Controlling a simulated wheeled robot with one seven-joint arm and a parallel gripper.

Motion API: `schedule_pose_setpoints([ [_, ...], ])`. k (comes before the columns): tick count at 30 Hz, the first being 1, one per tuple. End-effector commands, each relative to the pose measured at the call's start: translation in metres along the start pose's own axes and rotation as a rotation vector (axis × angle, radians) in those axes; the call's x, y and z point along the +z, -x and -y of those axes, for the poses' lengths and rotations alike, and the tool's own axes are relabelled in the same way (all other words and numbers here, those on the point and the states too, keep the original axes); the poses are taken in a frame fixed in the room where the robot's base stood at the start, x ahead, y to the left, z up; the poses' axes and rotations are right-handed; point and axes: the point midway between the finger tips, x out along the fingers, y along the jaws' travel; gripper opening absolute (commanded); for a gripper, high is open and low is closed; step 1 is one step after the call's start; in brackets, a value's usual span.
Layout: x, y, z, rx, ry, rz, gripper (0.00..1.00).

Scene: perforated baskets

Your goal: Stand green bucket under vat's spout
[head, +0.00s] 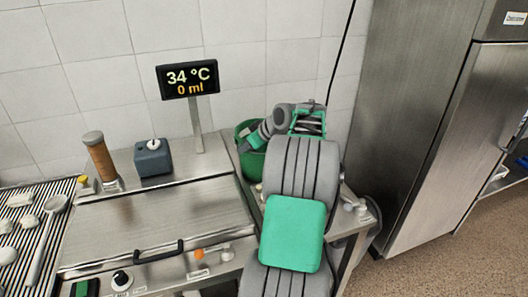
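The green bucket (250,166) stands upright at the right end of the steel vat (150,215), partly hidden behind my arm. My gripper (252,139) is at the bucket's upper rim. Its fingers are too small and covered to show whether they are open or shut, or whether they touch the rim. The vat has a closed lid with a black handle. A display (188,79) on a post above it reads 34 °C and 0 ml. I cannot make out the vat's spout.
A brown cylinder (101,158) and a dark blue box (153,158) stand behind the vat's lid. A ribbed rack (37,240) with white utensils is at the left. A tall steel cabinet (415,120) stands at the right, with open floor (455,265) before it.

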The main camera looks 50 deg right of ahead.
Motion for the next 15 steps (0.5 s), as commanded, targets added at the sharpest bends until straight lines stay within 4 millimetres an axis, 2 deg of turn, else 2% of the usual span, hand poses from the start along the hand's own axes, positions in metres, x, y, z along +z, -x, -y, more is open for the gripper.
schedule_pose_setpoints([
  [4,-0.0002,0.0002,0.0002,0.0,0.001,0.0,0.3],
  [15,0.0001,0.0005,0.0001,0.0,0.0,0.0,0.0],
])
